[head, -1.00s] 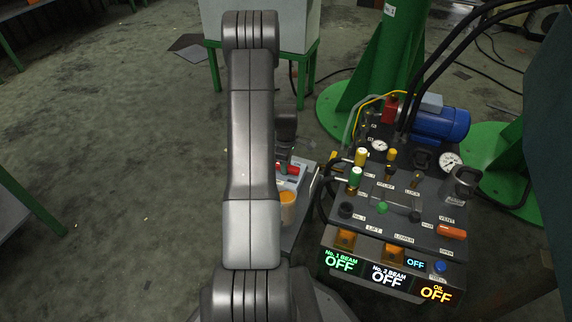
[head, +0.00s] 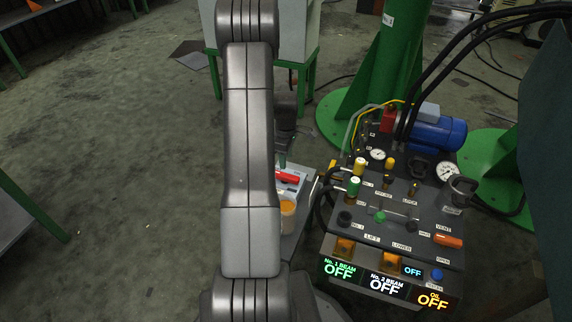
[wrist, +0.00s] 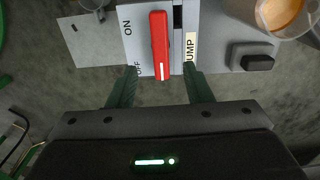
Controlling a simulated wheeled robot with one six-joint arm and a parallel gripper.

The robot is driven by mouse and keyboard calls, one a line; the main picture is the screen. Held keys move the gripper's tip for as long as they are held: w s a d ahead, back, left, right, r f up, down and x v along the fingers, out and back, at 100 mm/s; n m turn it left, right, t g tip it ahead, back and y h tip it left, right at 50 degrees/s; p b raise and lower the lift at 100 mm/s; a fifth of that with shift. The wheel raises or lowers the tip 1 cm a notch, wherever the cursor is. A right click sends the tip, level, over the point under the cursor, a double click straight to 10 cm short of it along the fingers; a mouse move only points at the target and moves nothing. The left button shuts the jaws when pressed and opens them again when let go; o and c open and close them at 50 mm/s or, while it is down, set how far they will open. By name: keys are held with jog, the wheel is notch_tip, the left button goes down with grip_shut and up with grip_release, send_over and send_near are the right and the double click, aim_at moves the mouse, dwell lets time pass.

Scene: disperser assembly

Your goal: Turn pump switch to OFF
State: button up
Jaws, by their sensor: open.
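The pump switch is a red lever (wrist: 160,43) on a light grey box (wrist: 217,20). In the wrist view it lies lengthwise, with its white mark at the lower end, level with the OFF label; ON is printed beside its upper part. In the head view the red lever (head: 288,177) shows just right of my arm. My gripper (wrist: 160,88) is open, its two green fingers apart on either side of the lever's line. A PUMP label (wrist: 190,48) is partly hidden by a finger.
An orange-filled cup (wrist: 279,14) and a black button (wrist: 252,57) are beside the switch. A control console (head: 400,215) with valves, hoses and a blue motor (head: 438,132) stands to the right. Its displays read OFF.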

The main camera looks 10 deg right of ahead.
notch_tip(320, 180, up, 5)
jog(key=p, duration=0.1)
send_over(286, 175)
jog(key=shift+w, duration=0.1)
jog(key=shift+f, duration=0.1)
notch_tip(286, 175, down, 14)
jog(key=b, duration=0.4)
jog(key=shift+r, duration=0.2)
jog(key=shift+r, duration=0.1)
jog(key=shift+f+b, duration=0.4)
jog(key=shift+f, duration=0.1)
jog(key=shift+r+m, duration=0.4)
jog(key=shift+m, duration=0.4)
jog(key=m+b, duration=0.1)
jog(key=m, duration=0.5)
jog(key=shift+a, duration=0.1)
notch_tip(286, 175, up, 14)
jog(key=p, duration=0.4)
dwell(0.6)
